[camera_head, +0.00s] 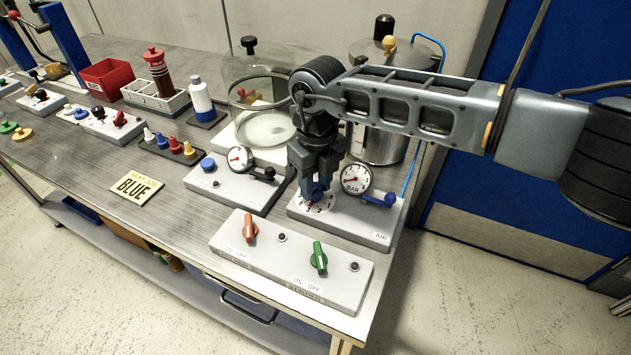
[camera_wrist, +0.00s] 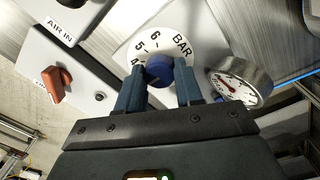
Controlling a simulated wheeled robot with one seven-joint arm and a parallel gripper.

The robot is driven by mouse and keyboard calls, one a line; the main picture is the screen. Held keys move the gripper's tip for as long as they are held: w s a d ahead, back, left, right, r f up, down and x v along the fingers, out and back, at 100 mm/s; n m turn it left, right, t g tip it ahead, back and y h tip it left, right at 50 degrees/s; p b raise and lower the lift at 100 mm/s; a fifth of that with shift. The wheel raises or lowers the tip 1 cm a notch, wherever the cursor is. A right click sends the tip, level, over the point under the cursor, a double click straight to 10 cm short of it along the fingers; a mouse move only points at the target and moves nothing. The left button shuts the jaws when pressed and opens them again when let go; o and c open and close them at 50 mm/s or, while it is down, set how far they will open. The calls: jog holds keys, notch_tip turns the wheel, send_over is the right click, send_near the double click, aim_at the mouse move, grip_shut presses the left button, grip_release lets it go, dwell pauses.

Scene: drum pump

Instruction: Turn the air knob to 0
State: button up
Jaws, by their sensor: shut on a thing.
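The blue air knob (camera_head: 317,190) sits on a white numbered dial (camera_head: 316,204) on the grey panel labelled AIR (camera_head: 381,237), at the bench's right end. My gripper (camera_head: 318,180) points straight down and is shut on the knob. In the wrist view the knob (camera_wrist: 160,70) is between the two blue fingers (camera_wrist: 157,86). The dial (camera_wrist: 136,46) there shows 4, 5, 6 and BAR; the fingers and gripper body hide the rest. I cannot tell which number the knob points to. A round BAR gauge (camera_head: 355,179) stands beside the dial; it also shows in the wrist view (camera_wrist: 240,85).
A blue lever (camera_head: 378,199) is right of the gauge. A panel with an orange knob (camera_head: 250,228) and a green knob (camera_head: 318,257) lies in front. A glass bell jar (camera_head: 262,100) and a steel tank (camera_head: 385,130) stand behind. Another gauge (camera_head: 240,158) is to the left.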

jog(key=n+b, duration=0.3)
jog(key=n, duration=0.2)
jog(key=shift+w+f+n, duration=0.1)
jog(key=shift+n, duration=0.2)
jog(key=n+b, duration=0.3)
jog(key=n, duration=0.3)
jog(key=shift+a, duration=0.1)
jog(key=n+b, duration=0.3)
jog(key=n, duration=0.3)
jog(key=shift+n, duration=0.3)
jog(key=n+b, duration=0.1)
jog(key=n, duration=0.5)
jog(key=shift+h+b, duration=0.3)
jog(key=shift+b, duration=0.05)
jog(key=o, duration=1)
jog(key=shift+o, duration=0.2)
jog(key=shift+r, duration=0.2)
notch_tip(320, 180, up, 8)
jog(key=shift+a+f, duration=0.1)
jog(key=shift+f, duration=0.1)
